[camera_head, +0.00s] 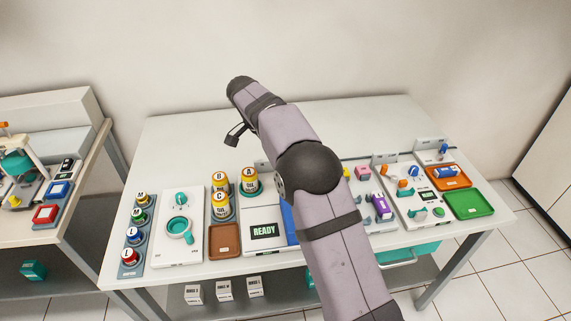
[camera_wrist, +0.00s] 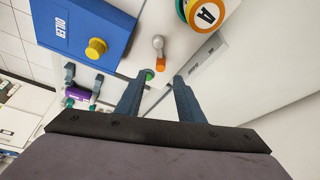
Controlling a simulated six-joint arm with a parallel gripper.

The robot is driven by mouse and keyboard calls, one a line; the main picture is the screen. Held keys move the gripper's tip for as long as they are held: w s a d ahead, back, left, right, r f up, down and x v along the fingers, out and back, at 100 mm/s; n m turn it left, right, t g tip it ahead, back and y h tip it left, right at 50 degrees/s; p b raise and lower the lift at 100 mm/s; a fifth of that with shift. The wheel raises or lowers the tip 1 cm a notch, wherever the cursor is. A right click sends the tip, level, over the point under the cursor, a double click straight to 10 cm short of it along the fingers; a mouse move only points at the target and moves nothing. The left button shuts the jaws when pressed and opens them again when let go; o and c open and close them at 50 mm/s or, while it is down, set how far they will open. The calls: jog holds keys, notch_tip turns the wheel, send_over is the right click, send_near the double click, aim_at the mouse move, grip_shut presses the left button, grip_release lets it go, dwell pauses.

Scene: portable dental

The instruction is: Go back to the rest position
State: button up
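My gripper (camera_wrist: 158,80) shows in the wrist view with its two dark blue fingers spread apart. I see nothing clamped between them. A small grey piece with an orange end (camera_wrist: 160,64) and a green tip (camera_wrist: 149,75) show just past the fingertips; I cannot tell how far below they are. In the head view my arm rises across the middle of the table and bends toward the back left.
A blue box marked OILER (camera_wrist: 82,38) with a yellow knob (camera_wrist: 95,48) and a bottle marked A (camera_wrist: 207,14) are near the gripper in the wrist view. The white table (camera_head: 190,135) has a clear back strip. A READY panel (camera_head: 264,231) and green tray (camera_head: 469,204) stand in front.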

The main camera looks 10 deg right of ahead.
jog(key=shift+a+r, duration=0.1)
dwell(0.4)
jog(key=s+d+n+p, duration=0.1)
jog(key=s+n, duration=0.1)
jog(key=s, duration=0.3)
jog(key=s+d+r+n+y+p, duration=0.1)
jog(key=s+n+p, duration=0.1)
jog(key=s, duration=0.3)
jog(key=s+d+r+n+g+y+p, duration=0.1)
jog(key=s+n, duration=0.2)
jog(key=s, duration=0.2)
jog(key=shift+s+d+n, duration=0.1)
jog(key=shift+d+n, duration=0.2)
jog(key=shift+d, duration=0.05)
jog(key=s+f+n+y+p, duration=0.1)
jog(key=s+n, duration=0.2)
jog(key=s, duration=0.6)
jog(key=s+f+n+y+p, duration=0.1)
jog(key=s+n+p, duration=0.1)
jog(key=s, duration=0.8)
jog(key=shift+d+f+n+g, duration=0.3)
jog(key=shift+d+n, duration=0.05)
jog(key=shift+n, duration=0.15)
